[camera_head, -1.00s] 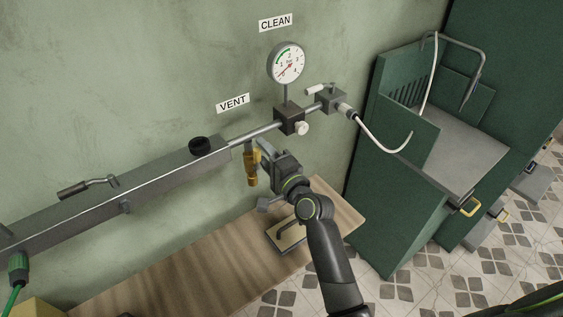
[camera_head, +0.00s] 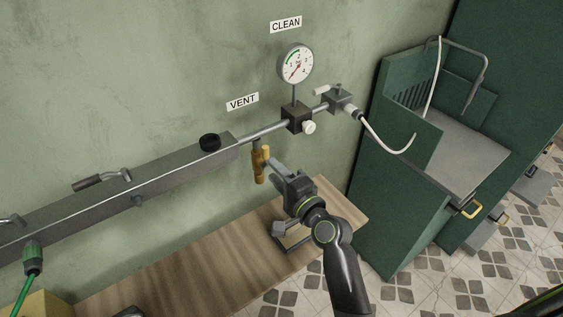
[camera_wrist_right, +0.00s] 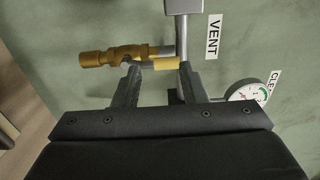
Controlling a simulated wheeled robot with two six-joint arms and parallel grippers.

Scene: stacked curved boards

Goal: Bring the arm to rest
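My right arm comes up from the bottom in the head view. Its gripper (camera_head: 284,172) is just right of the brass vent valve (camera_head: 259,165), which hangs under the pipe below the VENT label. In the right wrist view the two fingers of the gripper (camera_wrist_right: 158,76) stand apart with nothing held between them. The brass valve (camera_wrist_right: 112,54) and its yellow handle (camera_wrist_right: 165,63) lie just beyond the fingertips. A gap to the valve shows in the head view. My left gripper is not in view.
A pressure gauge (camera_head: 295,63) stands on the pipe above right of the gripper. A grey metal beam (camera_head: 105,192) runs left along the wall. A wooden bench (camera_head: 205,262) lies below. A green cabinet (camera_head: 395,205) stands at right.

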